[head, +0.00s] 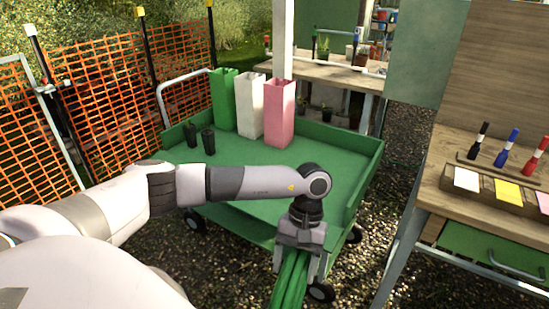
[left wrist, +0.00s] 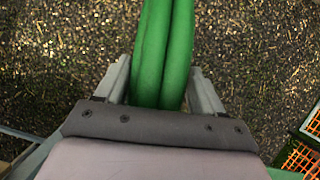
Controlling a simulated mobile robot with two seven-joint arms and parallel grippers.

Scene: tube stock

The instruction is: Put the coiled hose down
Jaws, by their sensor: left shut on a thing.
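The coiled hose (head: 289,285) is green and hangs from my left gripper (head: 299,256), in front of the green cart's near right corner in the head view. In the left wrist view the hose (left wrist: 163,50) shows as thick green strands between the two fingers of the gripper (left wrist: 163,88), which is shut on it. The lower part of the hose runs out of the head view. Gravel lies below it. My right gripper is not in view.
A wooden bench (head: 440,190) with markers stands at right. Orange fencing (head: 110,105) lines the left.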

